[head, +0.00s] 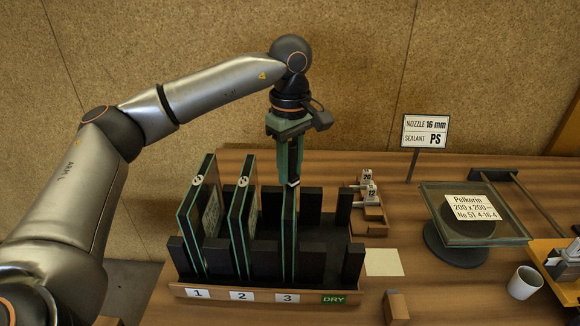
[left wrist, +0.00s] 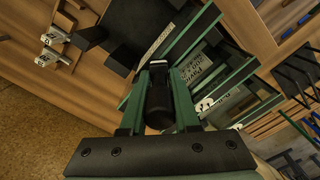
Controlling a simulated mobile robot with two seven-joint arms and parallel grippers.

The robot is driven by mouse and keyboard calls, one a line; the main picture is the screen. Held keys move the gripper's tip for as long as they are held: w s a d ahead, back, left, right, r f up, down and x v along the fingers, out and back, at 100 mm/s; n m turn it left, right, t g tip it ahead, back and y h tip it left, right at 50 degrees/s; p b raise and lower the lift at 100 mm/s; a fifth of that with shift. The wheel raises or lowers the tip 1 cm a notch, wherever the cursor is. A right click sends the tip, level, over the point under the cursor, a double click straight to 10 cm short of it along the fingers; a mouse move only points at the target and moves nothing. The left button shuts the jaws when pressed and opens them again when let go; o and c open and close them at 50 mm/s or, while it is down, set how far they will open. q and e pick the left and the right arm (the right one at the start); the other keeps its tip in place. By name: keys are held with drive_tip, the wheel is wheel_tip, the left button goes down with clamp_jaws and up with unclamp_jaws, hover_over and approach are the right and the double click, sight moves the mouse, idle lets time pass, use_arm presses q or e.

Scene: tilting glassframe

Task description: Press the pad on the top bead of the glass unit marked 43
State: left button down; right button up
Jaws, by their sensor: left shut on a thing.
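My left gripper (head: 290,162) points down over slot 3 of the black rack (head: 262,262). It is shut on a dark upright tool (left wrist: 158,105) with a pale tip, seen between the green fingers in the left wrist view. The tip is at or just above the top of the edge-on glass unit (head: 289,235) in slot 3. I cannot tell whether they touch. Glass units also lean in slot 1 (head: 195,240) and slot 2 (head: 237,235), each with a small round white tag on top. I cannot read a 43 on any unit. My right gripper is out of view.
Nozzle blocks marked 20 and 12 (head: 371,193) stand on a wooden holder right of the rack. A glass plate with a Pelkorin label (head: 476,207) rests on a round black stand.

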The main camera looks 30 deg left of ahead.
sight(290, 144)
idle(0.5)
use_arm(q)
wheel_tip(290, 144, up, 5)
drive_tip(key=p, duration=0.3)
drive_tip(key=shift+f+p, duration=0.2)
drive_tip(key=shift+p, duration=0.1)
drive_tip(key=shift+r, duration=1.2)
